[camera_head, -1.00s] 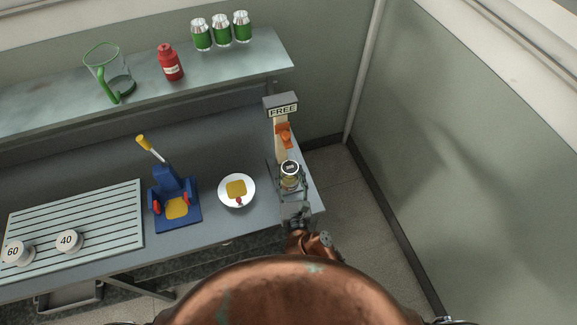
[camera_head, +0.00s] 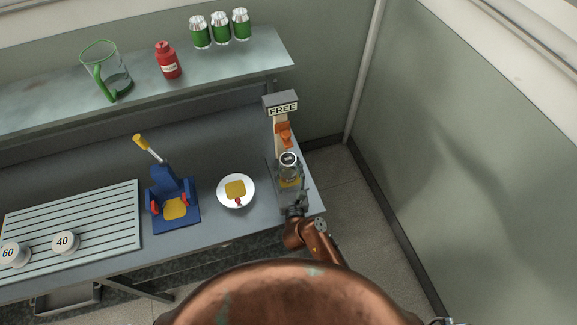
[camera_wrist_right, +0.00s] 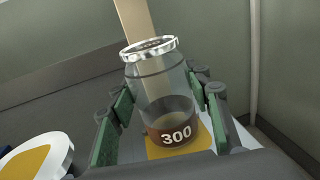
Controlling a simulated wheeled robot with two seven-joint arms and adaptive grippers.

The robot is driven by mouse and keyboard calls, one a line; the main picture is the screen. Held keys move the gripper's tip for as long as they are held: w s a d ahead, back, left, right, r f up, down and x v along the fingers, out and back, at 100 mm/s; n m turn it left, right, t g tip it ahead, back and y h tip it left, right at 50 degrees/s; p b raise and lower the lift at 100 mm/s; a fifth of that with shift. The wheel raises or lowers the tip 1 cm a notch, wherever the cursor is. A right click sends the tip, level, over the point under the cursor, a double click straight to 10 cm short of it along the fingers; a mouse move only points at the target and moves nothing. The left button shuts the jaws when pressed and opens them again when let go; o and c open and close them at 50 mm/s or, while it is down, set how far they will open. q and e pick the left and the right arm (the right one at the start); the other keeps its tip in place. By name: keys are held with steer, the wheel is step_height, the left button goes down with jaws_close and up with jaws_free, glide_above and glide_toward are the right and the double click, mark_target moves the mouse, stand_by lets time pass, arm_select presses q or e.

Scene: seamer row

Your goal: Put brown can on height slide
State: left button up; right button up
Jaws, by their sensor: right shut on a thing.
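The can (camera_wrist_right: 172,118) is clear-walled with a silver rim and a brown band marked 300 low on its side. It also shows from above in the head view (camera_head: 288,163). My right gripper (camera_wrist_right: 168,98) has its green-padded fingers on both sides of the can and is shut on it; the can looks upright. The height slide (camera_head: 282,112) has a FREE sign, a pale post and an orange slider (camera_head: 284,134). A yellow pad (camera_wrist_right: 205,143) lies below the can at the post's foot. I cannot tell whether the can touches it. My left gripper is out of view.
A white plate with a yellow patch (camera_head: 236,203) stands left of the slide, then a blue lever device (camera_head: 166,180) and a slatted rack (camera_head: 110,215) with white weights. The shelf behind holds green cans (camera_head: 221,30), a red bottle (camera_head: 167,62) and a jug (camera_head: 108,75).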

steer(key=o, duration=0.6)
steer(key=shift+f, duration=0.15)
steer(key=o, duration=0.5)
steer(key=shift+r, duration=0.3)
steer(key=s, duration=0.4)
steer(key=s+d, duration=0.1)
steer(key=s, duration=0.7)
steer(key=shift+d+f, duration=0.1)
steer(key=shift+d, duration=0.1)
